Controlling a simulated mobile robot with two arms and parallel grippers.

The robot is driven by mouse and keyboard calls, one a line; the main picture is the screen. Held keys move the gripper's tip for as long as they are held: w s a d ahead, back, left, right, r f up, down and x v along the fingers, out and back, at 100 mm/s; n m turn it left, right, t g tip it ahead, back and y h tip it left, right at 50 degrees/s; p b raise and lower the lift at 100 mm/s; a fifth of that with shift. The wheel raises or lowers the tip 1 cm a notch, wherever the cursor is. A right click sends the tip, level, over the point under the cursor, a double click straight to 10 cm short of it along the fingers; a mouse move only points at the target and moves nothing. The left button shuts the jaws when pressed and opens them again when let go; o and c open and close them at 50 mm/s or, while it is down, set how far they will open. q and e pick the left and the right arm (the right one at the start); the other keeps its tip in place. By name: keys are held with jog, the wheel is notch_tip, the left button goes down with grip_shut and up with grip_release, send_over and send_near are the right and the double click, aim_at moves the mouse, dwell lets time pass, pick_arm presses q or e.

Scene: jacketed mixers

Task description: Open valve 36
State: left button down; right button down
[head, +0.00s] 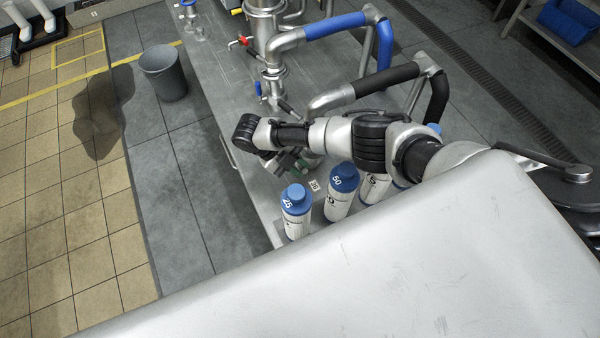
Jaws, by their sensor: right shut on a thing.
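My right gripper (291,164) is low over the steel bench at the end of my right arm, which comes in from the right. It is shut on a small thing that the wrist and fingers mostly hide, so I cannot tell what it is. A grey-green object (311,160) shows just right of the fingers. Up the bench, a steel vessel (265,20) has a valve with a red handle (234,44), a blue-handled valve (259,89) and a black lever (288,108). I cannot read the number 36 on any of them. My left gripper is out of view.
Blue-capped bottles stand near my gripper, one marked 25 (296,213) and one marked 50 (341,192). A small number tag (314,186) lies between. Pipes with a black hose (388,80) and a blue hose (335,25) rise behind. A grey bucket (163,73) stands on the floor.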

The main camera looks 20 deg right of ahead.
jog(key=shift+w+r+g+b, duration=0.25)
jog(key=shift+w+g+b, duration=0.05)
jog(key=shift+g+b, duration=0.2)
jog(key=c, duration=1.1)
grip_release()
jog(key=shift+o, duration=0.2)
jog(key=v, duration=1.1)
jog(key=shift+p, duration=0.35)
jog(key=shift+f, duration=0.1)
